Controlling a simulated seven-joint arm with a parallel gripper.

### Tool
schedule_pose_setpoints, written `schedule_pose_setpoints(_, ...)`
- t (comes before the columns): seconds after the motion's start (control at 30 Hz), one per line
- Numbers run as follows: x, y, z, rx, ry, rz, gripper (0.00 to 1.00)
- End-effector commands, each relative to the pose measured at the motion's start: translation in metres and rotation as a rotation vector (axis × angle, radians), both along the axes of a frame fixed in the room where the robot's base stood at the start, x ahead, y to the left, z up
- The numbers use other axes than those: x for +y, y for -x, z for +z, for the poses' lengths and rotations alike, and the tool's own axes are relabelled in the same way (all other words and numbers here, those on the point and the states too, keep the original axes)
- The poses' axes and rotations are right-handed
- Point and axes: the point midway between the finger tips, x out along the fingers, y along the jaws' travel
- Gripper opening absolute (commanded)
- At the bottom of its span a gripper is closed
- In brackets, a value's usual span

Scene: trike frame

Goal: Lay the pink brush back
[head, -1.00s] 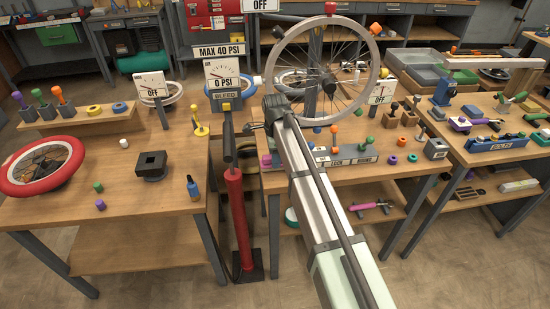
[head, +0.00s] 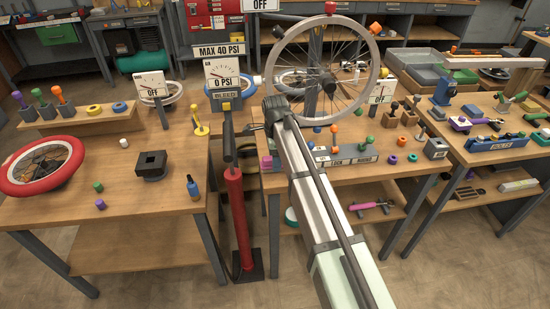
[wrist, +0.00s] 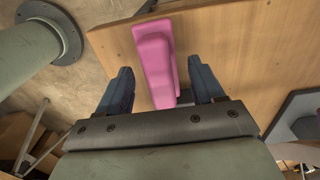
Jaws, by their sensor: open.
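A smooth pink bar (wrist: 158,60), which looks like the pink brush's handle, lies against a wooden surface in the wrist view. My gripper (wrist: 160,68) is open, with one dark finger on each side of the bar and visible gaps. In the head view my gripper (head: 252,127) is small and partly hidden, by the middle bench's left end. A magenta piece (head: 266,162) sits at that bench edge, and a pink tool (head: 368,206) lies on the lower shelf. I cannot tell which one the wrist view shows.
A spoked wheel (head: 372,78) stands upright just behind my wrist. A red floor pump (head: 236,215) stands in the gap between the benches. A block with coloured knobs (head: 345,157) is to the right. The left bench has clear room around its black square block (head: 152,165).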

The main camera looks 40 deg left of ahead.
Motion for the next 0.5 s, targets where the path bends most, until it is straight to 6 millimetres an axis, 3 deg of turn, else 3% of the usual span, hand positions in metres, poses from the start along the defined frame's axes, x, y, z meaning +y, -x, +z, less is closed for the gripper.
schedule_pose_setpoints(0.17, 0.001, -0.001, 0.017, -0.001, -0.001, 0.0, 0.67)
schedule_pose_setpoints(0.5, 0.001, -0.001, 0.079, -0.001, -0.001, 0.0, 0.67)
